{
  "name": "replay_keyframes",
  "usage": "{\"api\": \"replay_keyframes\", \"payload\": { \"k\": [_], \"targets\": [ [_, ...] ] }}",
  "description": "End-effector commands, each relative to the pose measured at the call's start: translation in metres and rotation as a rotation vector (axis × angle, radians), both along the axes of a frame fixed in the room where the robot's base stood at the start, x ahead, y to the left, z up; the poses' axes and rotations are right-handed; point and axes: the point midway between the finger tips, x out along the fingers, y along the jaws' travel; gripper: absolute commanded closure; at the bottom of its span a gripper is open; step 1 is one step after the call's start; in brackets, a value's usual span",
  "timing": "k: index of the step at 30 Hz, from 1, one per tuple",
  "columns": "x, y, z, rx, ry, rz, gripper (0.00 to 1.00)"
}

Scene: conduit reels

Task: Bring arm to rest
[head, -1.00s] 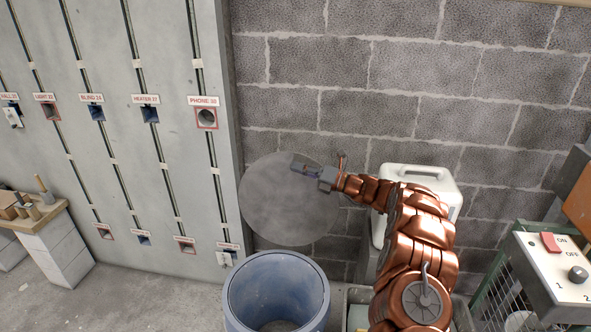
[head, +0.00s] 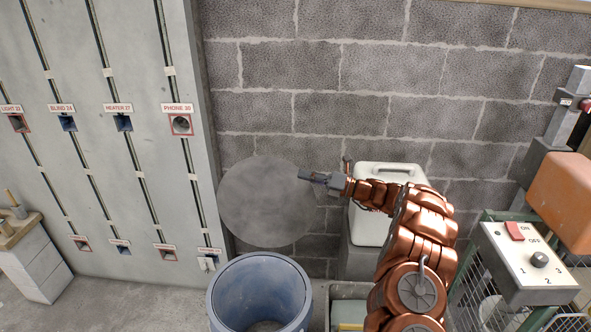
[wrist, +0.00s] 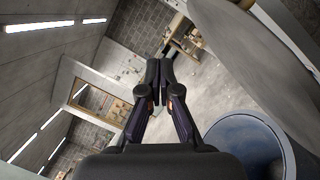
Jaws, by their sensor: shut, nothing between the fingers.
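My gripper (head: 312,176) is at the end of my copper-coloured arm, raised in front of the block wall and pointing left in the head view. Its tip is in front of the right part of a grey round disc (head: 262,205). In the wrist view my gripper (wrist: 159,68) has its two dark fingers together at the tips, with nothing between them. I cannot tell how far the gripper is from the disc.
A blue bin (head: 262,292) stands open below the gripper. A white canister (head: 385,230) is behind my arm. A control box (head: 525,262) with a red switch and an orange block (head: 562,200) are at the right. A panel with labelled sockets (head: 100,150) fills the left.

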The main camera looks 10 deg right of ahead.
Motion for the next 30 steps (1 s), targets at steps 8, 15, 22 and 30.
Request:
{"api": "replay_keyframes", "payload": {
  "k": [8,15,22,30],
  "targets": [
    [-0.025,0.036,0.027,-0.076,-0.098,0.078,1.0],
    [-0.078,0.091,0.062,-0.22,-0.284,0.212,1.0],
    [-0.14,0.131,0.085,-0.361,-0.48,0.355,1.0],
    [-0.22,0.16,0.098,-0.52,-0.732,0.541,1.0]
  ]
}}
